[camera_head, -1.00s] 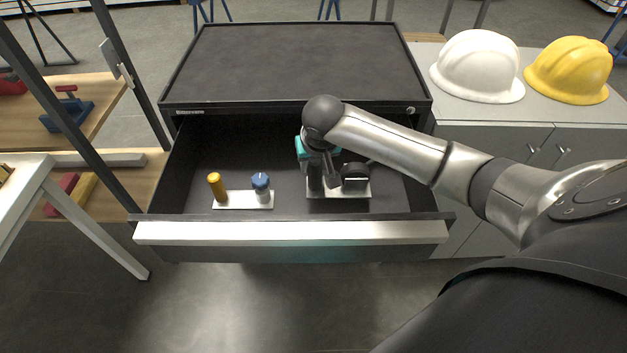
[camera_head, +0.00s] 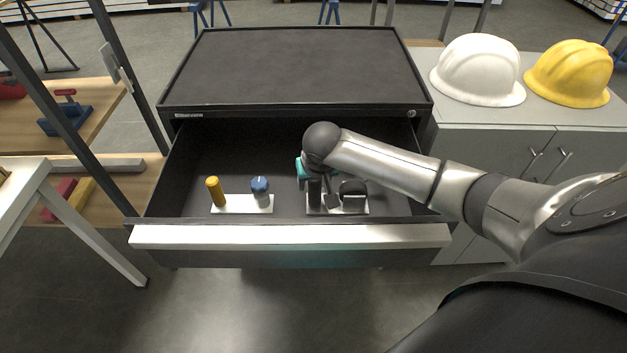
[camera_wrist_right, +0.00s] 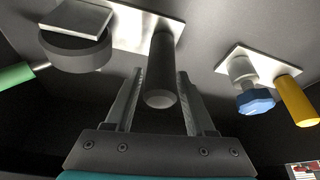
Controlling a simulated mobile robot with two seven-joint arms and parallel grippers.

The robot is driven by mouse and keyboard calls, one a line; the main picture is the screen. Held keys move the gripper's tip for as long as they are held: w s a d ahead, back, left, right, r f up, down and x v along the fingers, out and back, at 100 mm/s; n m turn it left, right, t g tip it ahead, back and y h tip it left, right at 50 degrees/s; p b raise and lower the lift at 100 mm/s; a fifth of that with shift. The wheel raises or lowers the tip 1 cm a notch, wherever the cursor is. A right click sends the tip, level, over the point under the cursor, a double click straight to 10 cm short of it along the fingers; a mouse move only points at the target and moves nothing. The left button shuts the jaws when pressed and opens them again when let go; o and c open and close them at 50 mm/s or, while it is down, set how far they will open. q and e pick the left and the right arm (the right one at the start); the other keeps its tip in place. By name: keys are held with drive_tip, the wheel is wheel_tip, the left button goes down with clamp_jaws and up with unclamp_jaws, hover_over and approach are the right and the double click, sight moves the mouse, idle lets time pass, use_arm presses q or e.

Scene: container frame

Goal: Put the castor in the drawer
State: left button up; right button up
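The open drawer (camera_head: 290,235) holds two pale plates with parts on them. A dark round part with a square metal plate on it, which looks like the castor (camera_wrist_right: 75,48), is at the upper left in the right wrist view; in the head view it (camera_head: 353,188) is just right of my right gripper. A dark upright cylinder (camera_wrist_right: 161,72) stands beside it on the same plate. My right gripper (camera_wrist_right: 160,80) is inside the drawer, open, with its fingers on both sides of this cylinder and gaps showing. My arm partly hides the gripper in the head view. My left gripper is not in view.
An orange handle (camera_head: 215,190) and a blue knob (camera_head: 260,186) stand on the left plate (camera_head: 230,204). A green rod (camera_wrist_right: 15,75) shows at the wrist view's left edge. The cabinet top (camera_head: 295,65) is bare. White (camera_head: 478,70) and yellow helmets (camera_head: 570,73) sit at right.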

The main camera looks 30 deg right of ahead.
drive_tip(key=shift+o, duration=0.9)
drive_tip(key=shift+r, duration=0.15)
use_arm(q)
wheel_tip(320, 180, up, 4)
drive_tip(key=p, duration=0.4)
use_arm(e)
drive_tip(key=v, duration=1.2)
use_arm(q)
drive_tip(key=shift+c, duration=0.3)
use_arm(e)
drive_tip(key=shift+w, duration=0.1)
